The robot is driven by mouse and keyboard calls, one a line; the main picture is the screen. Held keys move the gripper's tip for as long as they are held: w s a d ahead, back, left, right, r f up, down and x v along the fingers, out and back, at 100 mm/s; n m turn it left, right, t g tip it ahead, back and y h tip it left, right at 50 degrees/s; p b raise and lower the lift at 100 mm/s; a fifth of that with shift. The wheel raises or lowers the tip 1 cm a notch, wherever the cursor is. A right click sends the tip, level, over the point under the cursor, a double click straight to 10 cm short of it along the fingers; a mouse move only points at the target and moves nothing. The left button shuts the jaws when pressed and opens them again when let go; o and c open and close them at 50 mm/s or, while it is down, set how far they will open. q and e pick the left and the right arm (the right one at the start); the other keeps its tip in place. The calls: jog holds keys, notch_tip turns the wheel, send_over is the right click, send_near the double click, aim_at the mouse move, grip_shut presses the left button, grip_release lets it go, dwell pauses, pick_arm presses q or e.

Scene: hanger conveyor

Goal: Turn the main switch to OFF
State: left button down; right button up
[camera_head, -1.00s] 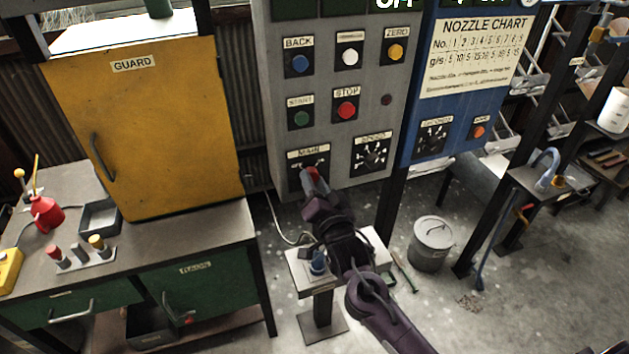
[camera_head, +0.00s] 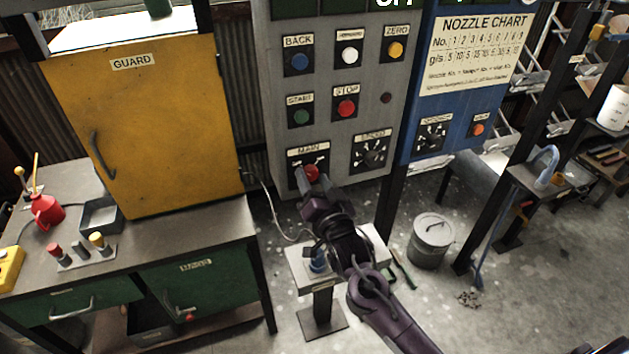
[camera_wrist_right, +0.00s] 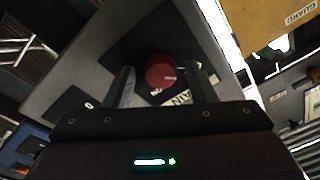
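The main switch is a red round knob (camera_head: 312,172) on a black plate under the MAIN label (camera_head: 307,150), low on the grey control panel (camera_head: 283,75). In the right wrist view the knob (camera_wrist_right: 160,70) shows a short white mark pointing to the picture's right. My right gripper (camera_head: 315,182) is at the panel in front of the knob. In the wrist view its fingers (camera_wrist_right: 160,80) are spread, one on each side of the knob, with gaps visible. Whether the tips reach past the knob's face I cannot tell. Part of the switch plate is hidden by the gripper. My left gripper is not in view.
A second dial (camera_head: 371,153) sits right of the main switch, with START (camera_head: 301,117) and STOP (camera_head: 346,107) buttons above. A small pedestal (camera_head: 313,276) stands below my right arm. A yellow guard door (camera_head: 145,130) and workbench (camera_head: 200,226) are left.

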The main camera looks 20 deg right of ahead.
jog(key=s+b, duration=0.2)
jog(key=s, duration=0.5)
jog(key=shift+s+d+f, duration=0.15)
jog(key=shift+s+f, duration=0.2)
jog(key=shift+s, duration=0.05)
dwell(0.3)
